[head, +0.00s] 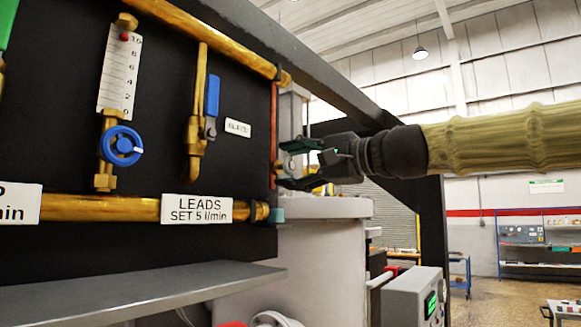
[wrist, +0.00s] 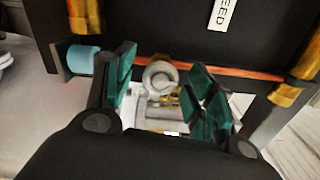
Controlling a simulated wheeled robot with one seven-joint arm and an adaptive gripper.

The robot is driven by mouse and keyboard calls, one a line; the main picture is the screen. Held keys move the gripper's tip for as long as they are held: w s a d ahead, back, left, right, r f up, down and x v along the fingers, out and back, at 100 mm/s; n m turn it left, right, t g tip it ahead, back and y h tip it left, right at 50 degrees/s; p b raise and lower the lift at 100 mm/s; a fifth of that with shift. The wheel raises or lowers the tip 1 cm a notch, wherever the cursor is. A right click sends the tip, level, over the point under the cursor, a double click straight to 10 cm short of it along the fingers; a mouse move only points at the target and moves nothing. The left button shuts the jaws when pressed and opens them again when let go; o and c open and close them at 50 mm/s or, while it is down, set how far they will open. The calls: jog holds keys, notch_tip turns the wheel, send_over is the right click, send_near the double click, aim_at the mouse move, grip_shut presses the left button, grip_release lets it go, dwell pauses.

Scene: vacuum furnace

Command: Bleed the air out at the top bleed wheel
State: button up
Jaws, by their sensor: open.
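My gripper (head: 287,164) is open at the right edge of the black panel, beside a thin vertical copper pipe. In the wrist view its green-padded fingers (wrist: 162,88) stand apart on either side of a small round grey-and-brass fitting (wrist: 160,76). No contact with the fitting is visible, and I cannot tell for sure whether it is the bleed wheel. A label (head: 238,127) on the panel is hard to read in the head view; the wrist view shows "EED" on a label (wrist: 221,12). A brass valve with a blue lever (head: 212,95) hangs left of the label.
The flow meter (head: 119,75) with a blue handwheel (head: 122,146) is on the left. A brass pipe (head: 110,208) labelled "LEADS SET 5 l/min" runs below, above a grey shelf (head: 140,292). A dark frame beam (head: 330,75) passes above my gripper. A grey box (head: 408,295) stands lower right.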

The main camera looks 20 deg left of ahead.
jog(key=v, duration=1.1)
jog(key=shift+d, duration=0.25)
